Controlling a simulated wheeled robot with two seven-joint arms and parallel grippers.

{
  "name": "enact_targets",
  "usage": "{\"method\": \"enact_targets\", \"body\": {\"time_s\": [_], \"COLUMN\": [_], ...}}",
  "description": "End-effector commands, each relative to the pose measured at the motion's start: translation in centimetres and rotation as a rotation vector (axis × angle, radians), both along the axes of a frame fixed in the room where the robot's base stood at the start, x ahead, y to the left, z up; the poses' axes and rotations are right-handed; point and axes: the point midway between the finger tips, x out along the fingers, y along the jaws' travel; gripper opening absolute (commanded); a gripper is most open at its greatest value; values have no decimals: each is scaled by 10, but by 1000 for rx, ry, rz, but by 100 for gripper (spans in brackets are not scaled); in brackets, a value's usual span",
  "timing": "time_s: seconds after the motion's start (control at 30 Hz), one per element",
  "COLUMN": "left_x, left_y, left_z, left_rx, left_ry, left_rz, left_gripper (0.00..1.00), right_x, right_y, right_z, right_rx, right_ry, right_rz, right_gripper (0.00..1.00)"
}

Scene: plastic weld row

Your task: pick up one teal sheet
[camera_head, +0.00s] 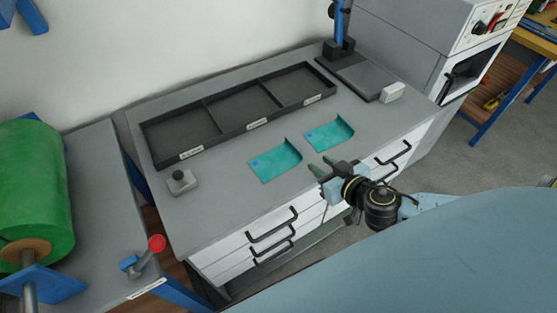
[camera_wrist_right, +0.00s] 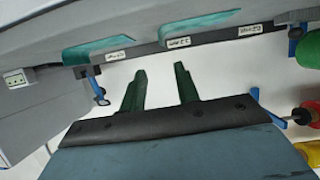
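Two teal sheets lie on the grey worktop, each with a curled-up edge. The left teal sheet (camera_head: 275,162) and the right teal sheet (camera_head: 329,134) lie side by side in front of the black tray. In the wrist view the sheets show as teal strips, one at the left (camera_wrist_right: 102,49) and one at the right (camera_wrist_right: 200,24). My right gripper (camera_head: 320,166) is just in front of the sheets, near the worktop's front edge. Its two green fingers (camera_wrist_right: 160,90) are apart with nothing between them. My left gripper is not in view.
A black tray (camera_head: 205,103) with three empty compartments lies along the back. A grey block with a knob (camera_head: 182,182) stands at the left, and a white block (camera_head: 392,93) at the right. A blue-posted stand (camera_head: 340,45) is at the back right. Drawers with black handles (camera_head: 272,224) line the front.

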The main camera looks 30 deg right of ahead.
Motion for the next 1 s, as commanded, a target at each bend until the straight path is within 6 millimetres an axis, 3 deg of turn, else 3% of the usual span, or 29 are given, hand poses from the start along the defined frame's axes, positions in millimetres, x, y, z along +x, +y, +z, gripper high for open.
{"method": "enact_targets", "body": {"time_s": [0.23,0.7,1.0], "left_x": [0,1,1], "left_y": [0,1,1], "left_z": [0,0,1], "left_rx": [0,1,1], "left_ry": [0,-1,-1], "left_rz": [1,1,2], "left_gripper": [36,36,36], "right_x": [9,69,84], "right_y": [-4,4,7], "right_z": [-5,-30,-35], "right_rx": [27,28,28], "right_ry": [-4,-4,-3], "right_rz": [58,58,58], "right_gripper": [32,32,32]}}
